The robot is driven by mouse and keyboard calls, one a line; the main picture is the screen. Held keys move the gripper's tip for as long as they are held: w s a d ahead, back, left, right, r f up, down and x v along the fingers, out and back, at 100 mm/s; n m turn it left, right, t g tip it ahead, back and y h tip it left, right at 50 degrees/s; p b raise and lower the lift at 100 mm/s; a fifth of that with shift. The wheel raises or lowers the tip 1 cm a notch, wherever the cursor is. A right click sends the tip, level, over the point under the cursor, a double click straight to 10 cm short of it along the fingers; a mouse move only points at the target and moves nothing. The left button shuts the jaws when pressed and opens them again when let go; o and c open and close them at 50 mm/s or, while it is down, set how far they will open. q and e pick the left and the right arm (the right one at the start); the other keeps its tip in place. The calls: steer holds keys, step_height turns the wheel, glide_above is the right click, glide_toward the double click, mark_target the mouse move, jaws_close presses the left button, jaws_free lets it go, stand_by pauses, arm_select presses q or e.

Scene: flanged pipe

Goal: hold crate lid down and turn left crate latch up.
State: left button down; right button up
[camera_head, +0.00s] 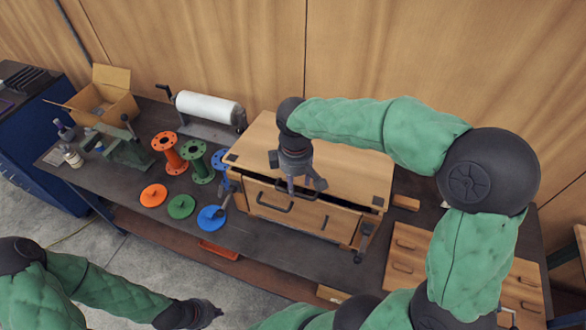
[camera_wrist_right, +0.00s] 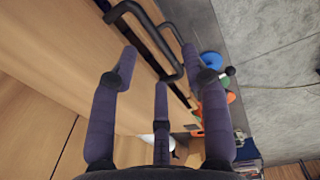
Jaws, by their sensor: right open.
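The wooden crate (camera_head: 338,227) stands on the bench, with its pale lid (camera_head: 345,170) on top. A dark gap shows between the lid's front edge and the crate front. The left crate latch (camera_head: 227,197) is a dark piece at the front left corner, angled downward. A similar right latch (camera_head: 363,240) hangs at the front right corner. My right gripper (camera_head: 291,186) is open and empty above the lid's front edge, near a dark handle (camera_head: 272,207). In the wrist view its spread purple fingers (camera_wrist_right: 158,90) are near dark handle bars (camera_wrist_right: 153,38). My left gripper (camera_head: 208,314) is low, far from the crate; its jaws are unclear.
Orange (camera_head: 170,153), green (camera_head: 198,162) and blue flanged parts stand left of the crate, with loose discs (camera_head: 181,206) in front. A white roll (camera_head: 207,108) lies behind them. A drawer cabinet (camera_head: 408,262) stands right of the crate. The wooden wall is close behind.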

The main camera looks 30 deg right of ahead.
steer(key=f, duration=0.3)
steer(key=w+f, duration=0.1)
steer(key=f, duration=0.1)
steer(key=shift+w+f, duration=0.1)
steer(key=shift+f, duration=1.15)
steer(key=shift+c, duration=1.2)
jaws_close()
